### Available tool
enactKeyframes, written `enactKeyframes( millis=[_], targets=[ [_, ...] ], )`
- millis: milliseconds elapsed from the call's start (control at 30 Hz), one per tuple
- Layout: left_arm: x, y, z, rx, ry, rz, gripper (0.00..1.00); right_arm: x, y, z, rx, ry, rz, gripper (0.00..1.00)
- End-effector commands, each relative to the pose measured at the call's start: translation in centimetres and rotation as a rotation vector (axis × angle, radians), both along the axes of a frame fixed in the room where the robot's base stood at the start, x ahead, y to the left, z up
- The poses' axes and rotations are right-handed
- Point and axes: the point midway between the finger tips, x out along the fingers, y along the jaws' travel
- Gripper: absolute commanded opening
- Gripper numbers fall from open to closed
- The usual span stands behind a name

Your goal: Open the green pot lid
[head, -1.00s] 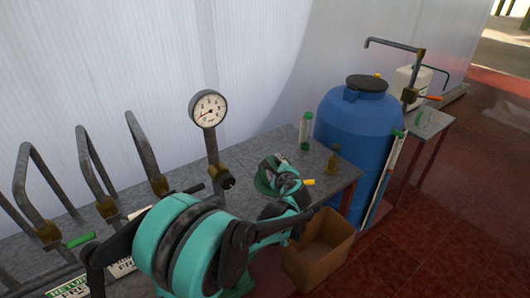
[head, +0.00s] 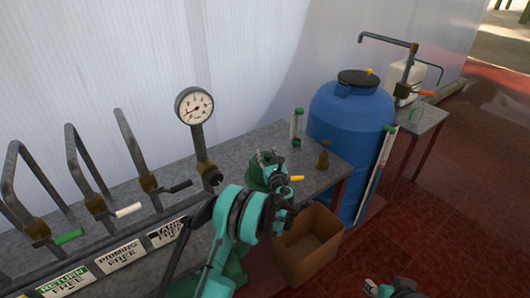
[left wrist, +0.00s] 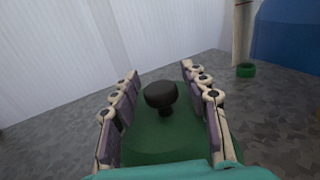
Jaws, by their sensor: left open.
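The green pot lid (left wrist: 150,135) is in the left wrist view, a green dome with a black round knob (left wrist: 160,96) on top. My left gripper (left wrist: 161,72) is open, with one row of finger pads on each side of the knob. The knob stands between the fingers and I see a gap on both sides. In the head view my left gripper (head: 266,156) is over the green pot (head: 253,180) on the grey bench, largely hiding it. Part of my right gripper (head: 393,289) shows at the bottom edge; its fingers are not clear.
A clear tube with green ends (head: 296,127) and a brass fitting (head: 323,157) stand near the pot. A gauge (head: 194,106) on a pipe and valve pipes are to the left. A blue tank (head: 350,125) and a cardboard box (head: 306,245) are to the right.

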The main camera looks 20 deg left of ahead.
Motion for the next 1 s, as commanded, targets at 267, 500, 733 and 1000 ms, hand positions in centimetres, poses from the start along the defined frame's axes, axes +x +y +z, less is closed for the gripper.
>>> enactKeyframes(
  millis=[267,500,733,1000],
  targets=[
    [2.1,1.2,0.0,-0.002,-0.001,0.0,0.45,0.0,0.0,-0.4,0.0,0.0,0.0,0.4],
    [2.2,1.2,0.1,-0.002,0.0,0.0,0.45,0.0,0.0,-0.4,0.0,0.0,0.0,0.4],
    [2.1,1.2,0.0,-0.002,0.0,0.0,0.0,0.0,0.0,-0.4,0.0,0.0,0.0,0.4],
    [2.2,1.3,0.1,-0.002,0.0,0.001,0.0,0.0,0.0,-0.4,0.0,0.0,0.0,0.4]
  ],
)
